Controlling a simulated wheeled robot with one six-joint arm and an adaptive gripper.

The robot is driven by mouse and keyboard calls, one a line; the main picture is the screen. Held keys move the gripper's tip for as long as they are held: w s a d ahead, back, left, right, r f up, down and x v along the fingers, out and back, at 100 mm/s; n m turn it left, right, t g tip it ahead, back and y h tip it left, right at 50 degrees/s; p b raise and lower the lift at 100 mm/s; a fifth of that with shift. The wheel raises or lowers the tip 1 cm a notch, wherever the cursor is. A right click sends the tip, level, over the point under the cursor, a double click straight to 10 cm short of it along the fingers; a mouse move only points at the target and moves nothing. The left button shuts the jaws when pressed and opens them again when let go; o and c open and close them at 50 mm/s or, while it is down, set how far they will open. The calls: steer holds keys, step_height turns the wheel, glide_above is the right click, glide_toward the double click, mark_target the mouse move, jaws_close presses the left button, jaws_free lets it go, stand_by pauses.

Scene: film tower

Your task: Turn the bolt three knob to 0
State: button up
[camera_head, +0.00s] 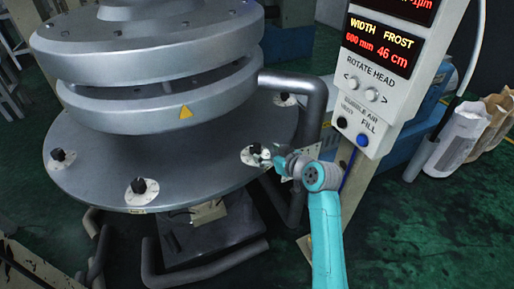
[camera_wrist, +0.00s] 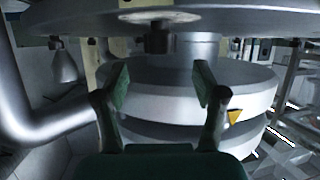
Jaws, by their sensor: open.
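A small black knob (camera_head: 256,148) on a white round dial (camera_head: 250,160) sits on the rim of the big round metal plate (camera_head: 110,170). My gripper (camera_head: 270,157) is close beside this knob, on its right. In the wrist view, which looks upside down, my gripper (camera_wrist: 160,75) is open, with a finger on each side and nothing between. The knob (camera_wrist: 157,40) and the dial (camera_wrist: 160,16) show just past the fingertips, roughly centred. I see no contact. The dial's marks and the knob's setting are too small to read. I cannot tell which knob is bolt three.
Other knobs sit on the plate's rim at the left (camera_head: 58,155), front (camera_head: 138,186) and back right (camera_head: 284,97). A thick grey pipe (camera_head: 312,105) rises behind the near knob. A control panel (camera_head: 375,85) stands to the right. Sacks (camera_head: 460,135) stand farther right.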

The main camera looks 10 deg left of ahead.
mark_target(254, 150)
steer(key=x, duration=0.7)
steer(key=shift+w+a+f, duration=0.1)
steer(key=shift+w+f, duration=0.05)
steer(key=shift+f, duration=0.05)
steer(key=c, duration=1.1)
steer(key=shift+c, duration=0.3)
steer(key=shift+a+m+t+h, duration=0.1)
steer(key=shift+m+t+h, duration=0.2)
steer(key=shift+m, duration=0.1)
steer(key=m+t+h, duration=0.2)
steer(key=m+h, duration=0.1)
steer(key=shift+a, duration=0.1)
steer(key=shift+m+t+h, duration=0.6)
steer(key=shift+m+h, duration=1.9)
steer(key=shift+h, duration=0.4)
